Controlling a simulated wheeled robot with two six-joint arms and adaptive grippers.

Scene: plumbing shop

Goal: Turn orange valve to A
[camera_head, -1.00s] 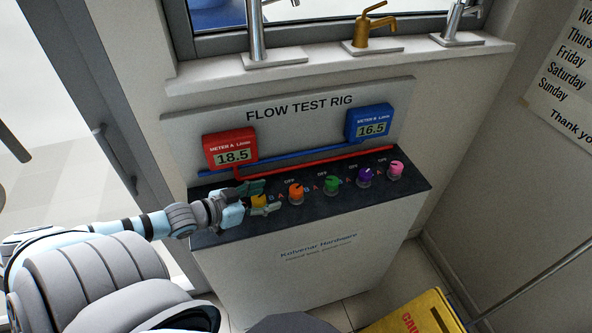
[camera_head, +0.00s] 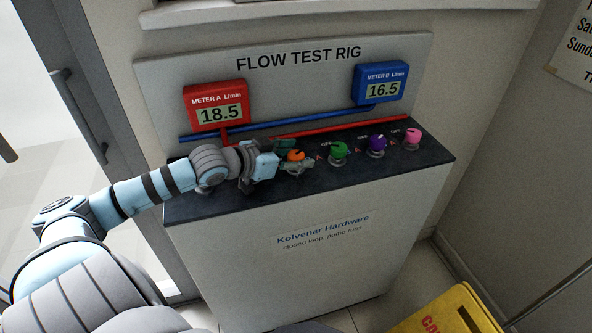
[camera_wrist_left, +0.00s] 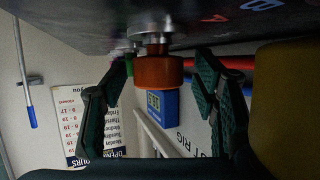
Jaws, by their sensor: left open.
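The orange valve (camera_head: 295,156) is on the dark top of the flow test rig, left of the green knob. My left gripper (camera_head: 291,156) is at the orange valve, its fingers open on either side of it. In the left wrist view the orange valve (camera_wrist_left: 159,72) hangs upside down between the two dark green fingers (camera_wrist_left: 160,92), with gaps visible at both sides. The letters around the orange valve are mostly hidden by the gripper in the head view. My right gripper is not in view.
Green (camera_head: 338,151), purple (camera_head: 377,142) and pink (camera_head: 412,135) knobs stand to the right. A red meter (camera_head: 216,105) reads 18.5; a blue meter (camera_head: 380,82) reads 16.5. Red and blue pipes run behind the knobs. A yellow sign (camera_head: 447,312) stands at lower right.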

